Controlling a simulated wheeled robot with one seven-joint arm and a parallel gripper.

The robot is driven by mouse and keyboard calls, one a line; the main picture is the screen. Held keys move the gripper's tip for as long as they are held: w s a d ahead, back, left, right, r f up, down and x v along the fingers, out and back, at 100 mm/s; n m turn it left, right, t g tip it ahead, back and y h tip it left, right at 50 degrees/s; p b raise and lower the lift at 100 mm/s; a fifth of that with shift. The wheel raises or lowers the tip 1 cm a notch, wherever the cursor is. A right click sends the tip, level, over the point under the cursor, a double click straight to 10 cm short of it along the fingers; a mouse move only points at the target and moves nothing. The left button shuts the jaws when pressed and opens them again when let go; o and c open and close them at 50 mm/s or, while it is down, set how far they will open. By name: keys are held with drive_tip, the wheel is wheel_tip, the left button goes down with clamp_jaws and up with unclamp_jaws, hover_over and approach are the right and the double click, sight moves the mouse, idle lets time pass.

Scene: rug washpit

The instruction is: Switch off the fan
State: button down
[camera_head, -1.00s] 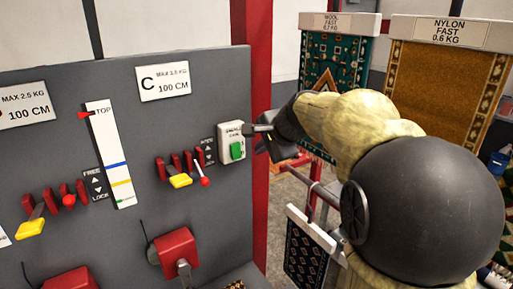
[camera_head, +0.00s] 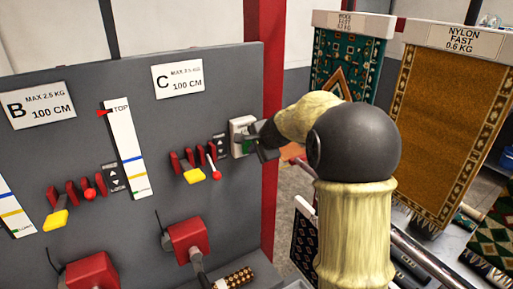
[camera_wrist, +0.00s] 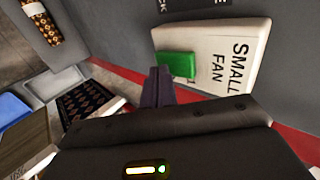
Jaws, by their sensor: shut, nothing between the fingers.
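The fan switch (camera_wrist: 210,58) is a white plate lettered "SMALL FAN" with a green rocker (camera_wrist: 176,65). It is on the right end of the grey panel, where its white plate shows in the head view (camera_head: 240,124); my gripper hides most of the rocker there. My gripper (camera_wrist: 158,80) is shut and empty, its fingertips at the edge of the green rocker in the wrist view. I cannot tell whether they touch it. In the head view my gripper (camera_head: 246,145) is right at the plate's front.
Red-guarded levers with a yellow handle (camera_head: 193,176) and a red knob (camera_head: 216,175) are left of the switch. A red box (camera_head: 188,238) juts out below. A red post (camera_head: 265,100) stands behind the panel edge. Hanging rugs (camera_head: 450,120) are at the right.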

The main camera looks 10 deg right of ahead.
drive_tip(key=shift+w+a+f+b, duration=0.1)
drive_tip(key=shift+f+b, duration=0.05)
drive_tip(key=shift+b, duration=0.15)
drive_tip(key=b, duration=0.2)
drive_tip(key=shift+f+t+b, duration=0.25)
drive_tip(key=shift+t+b, duration=0.05)
drive_tip(key=shift+b, duration=0.1)
drive_tip(key=shift+w+r, duration=0.1)
drive_tip(key=shift+r, duration=0.25)
drive_tip(key=shift+r+p, duration=0.1)
drive_tip(key=shift+p, duration=0.25)
drive_tip(key=shift+r+p, duration=0.6)
drive_tip(key=shift+r, duration=0.2)
drive_tip(key=shift+f, duration=0.15)
